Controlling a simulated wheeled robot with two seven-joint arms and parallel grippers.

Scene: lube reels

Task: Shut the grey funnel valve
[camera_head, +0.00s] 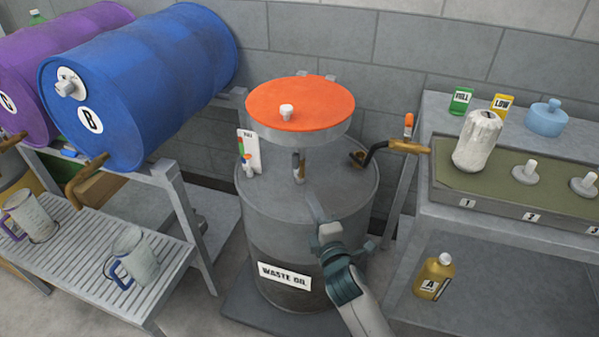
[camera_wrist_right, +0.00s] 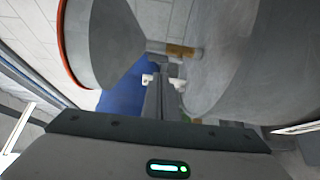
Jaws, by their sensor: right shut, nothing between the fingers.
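The funnel (camera_head: 320,131) stands above the waste oil drum (camera_head: 262,228), with a grey rim and an orange disc with a white knob on top. A short grey stem (camera_head: 298,168) runs down from it to the drum lid; I cannot tell the position of the valve handle there. My right gripper (camera_head: 314,205) is shut and empty over the drum's front, below and slightly right of the stem. In the right wrist view, the funnel's grey side with its orange edge (camera_wrist_right: 98,45) is at upper left, and the closed fingers (camera_wrist_right: 160,90) point up the middle. My left gripper is not in view.
A black spout with a brass end (camera_head: 405,147) reaches right from the drum lid. A small white card (camera_head: 248,152) stands at the lid's left. A blue barrel (camera_head: 150,75) is left, and a bench with a tray (camera_head: 480,185) is right.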

